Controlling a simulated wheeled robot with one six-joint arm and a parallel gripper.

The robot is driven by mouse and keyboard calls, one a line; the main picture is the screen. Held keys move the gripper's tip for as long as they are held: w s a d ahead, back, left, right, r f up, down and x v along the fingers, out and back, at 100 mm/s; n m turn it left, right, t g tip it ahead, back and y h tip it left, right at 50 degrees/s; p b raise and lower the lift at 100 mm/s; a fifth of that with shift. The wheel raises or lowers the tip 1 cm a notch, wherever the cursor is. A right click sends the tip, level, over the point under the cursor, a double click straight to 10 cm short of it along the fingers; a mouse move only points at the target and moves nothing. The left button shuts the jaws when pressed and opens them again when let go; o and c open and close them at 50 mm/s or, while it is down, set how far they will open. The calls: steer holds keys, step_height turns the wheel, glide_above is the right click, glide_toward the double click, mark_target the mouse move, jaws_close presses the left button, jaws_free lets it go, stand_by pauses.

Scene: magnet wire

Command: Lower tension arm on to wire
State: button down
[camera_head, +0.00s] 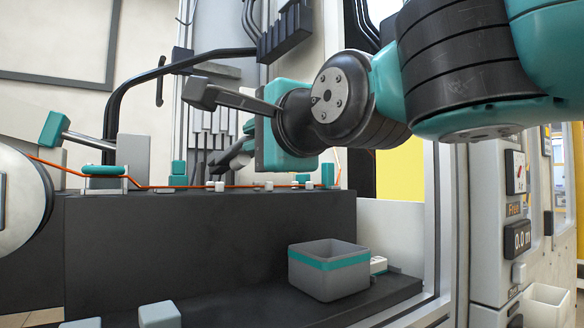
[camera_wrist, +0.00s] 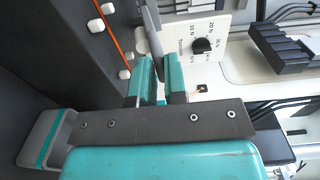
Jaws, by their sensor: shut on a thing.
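The tension arm, a dark grey lever, shows partly in the head view (camera_head: 230,157), slanting down to the left beside my gripper's teal body. In the wrist view the lever (camera_wrist: 151,32) runs up from between my fingertips. My gripper (camera_wrist: 160,75) is shut on it. The fingers are mostly hidden in the head view. The orange wire (camera_head: 150,187) runs from the white spool (camera_head: 22,195) along the bench top. It also shows in the wrist view (camera_wrist: 115,45). The lever appears above the wire in the head view; I cannot tell the exact gap.
Several white pegs and teal guides (camera_head: 104,170) stand along the wire on the dark bench (camera_head: 200,240). A grey bin (camera_head: 328,280) with a teal band sits on the lower ledge. A tension dial (camera_wrist: 202,45) is on the back panel. A meter panel (camera_head: 516,240) reads 0.0 m.

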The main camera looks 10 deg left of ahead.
steer(key=shift+t+y, duration=0.7)
steer(key=shift+y, duration=0.1)
step_height(320, 180, down, 4)
steer(key=b, duration=0.7)
steer(key=shift+s, duration=0.15)
steer(key=c, duration=1.2)
jaws_free()
steer(key=shift+o, duration=0.2)
steer(key=shift+d, duration=0.15)
